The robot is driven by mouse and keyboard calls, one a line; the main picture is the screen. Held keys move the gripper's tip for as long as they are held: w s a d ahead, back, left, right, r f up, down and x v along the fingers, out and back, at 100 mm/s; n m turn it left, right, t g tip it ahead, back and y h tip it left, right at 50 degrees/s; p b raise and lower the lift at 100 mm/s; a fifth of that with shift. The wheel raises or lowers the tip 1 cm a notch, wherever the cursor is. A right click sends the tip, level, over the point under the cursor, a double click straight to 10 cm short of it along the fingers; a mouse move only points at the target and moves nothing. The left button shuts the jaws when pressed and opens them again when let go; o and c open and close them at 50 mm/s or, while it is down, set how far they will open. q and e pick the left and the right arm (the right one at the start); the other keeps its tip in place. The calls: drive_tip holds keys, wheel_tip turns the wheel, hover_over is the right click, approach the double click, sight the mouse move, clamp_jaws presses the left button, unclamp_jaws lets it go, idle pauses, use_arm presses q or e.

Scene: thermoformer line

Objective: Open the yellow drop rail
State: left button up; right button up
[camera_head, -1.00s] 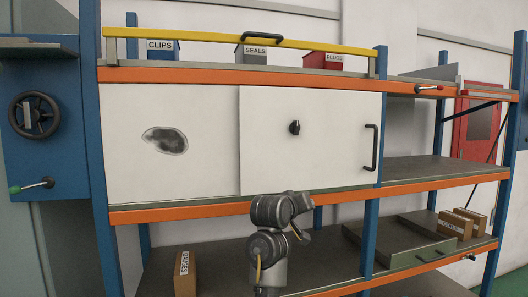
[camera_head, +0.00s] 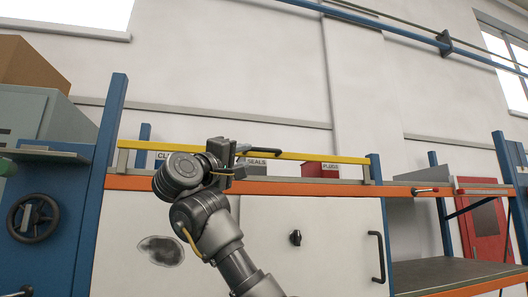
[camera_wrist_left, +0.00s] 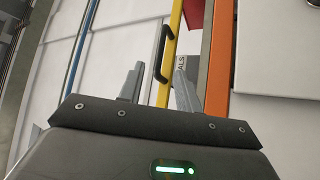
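The yellow drop rail (camera_head: 312,157) runs across the top shelf, in front of the labelled bins. It is up, with its black handle (camera_head: 262,150) near the middle. My left gripper (camera_head: 236,155) is raised to rail height, just left of the handle in the head view, and partly covers the rail. In the left wrist view its two fingers (camera_wrist_left: 158,88) stand apart and empty. The rail (camera_wrist_left: 173,42) and black handle (camera_wrist_left: 161,48) show ahead, in line with the gap between the fingers. Contact cannot be made out. My right gripper is not in view.
Behind the rail are a grey SEALS bin (camera_head: 263,164), a red PLUGS bin (camera_head: 321,169) and a CLIPS bin mostly hidden by my arm. An orange beam (camera_head: 300,188) and white sliding panels (camera_head: 330,230) lie below. A blue post (camera_head: 103,175) stands at left.

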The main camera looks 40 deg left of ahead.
sight(263, 151)
use_arm(q)
drive_tip(key=p+x, duration=0.6)
drive_tip(key=x, duration=0.4)
drive_tip(key=shift+w+r, duration=0.15)
drive_tip(key=shift+w, duration=0.25)
drive_tip(key=shift+w, duration=0.1)
drive_tip(key=c, duration=0.6)
clamp_jaws()
